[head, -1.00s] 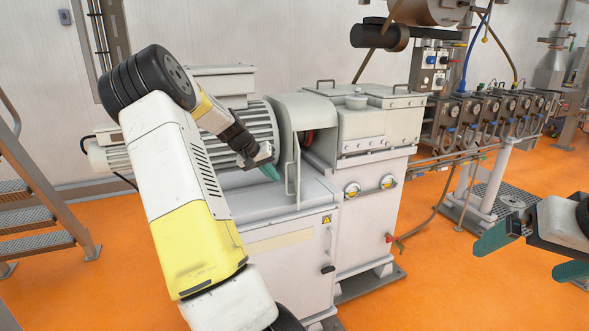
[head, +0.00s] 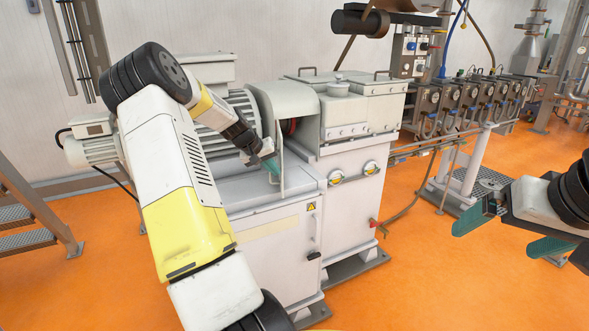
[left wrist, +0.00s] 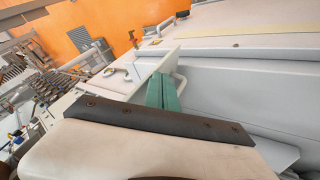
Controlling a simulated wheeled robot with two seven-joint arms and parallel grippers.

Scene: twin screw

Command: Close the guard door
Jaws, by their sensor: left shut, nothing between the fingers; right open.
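The guard door (head: 292,172) is a thin pale grey panel with a bar handle (head: 282,178), seen nearly edge-on beside the curved guard housing (head: 283,97). It stands open, and a red part (head: 289,126) shows inside the opening. My left gripper (head: 272,166) is shut and empty, its green fingertips right at the left side of the handle. In the left wrist view the shut fingers (left wrist: 160,91) lie beside the handle (left wrist: 181,82); I cannot tell whether they touch it. My right gripper (head: 512,232) is open and empty at the right, far from the door.
A ribbed motor (head: 95,150) stands behind my left arm. The white machine cabinet (head: 285,250) lies below the door. A row of gauges and pipes (head: 475,100) runs at the right. Metal steps (head: 30,240) stand at the left. The orange floor (head: 420,285) in front is clear.

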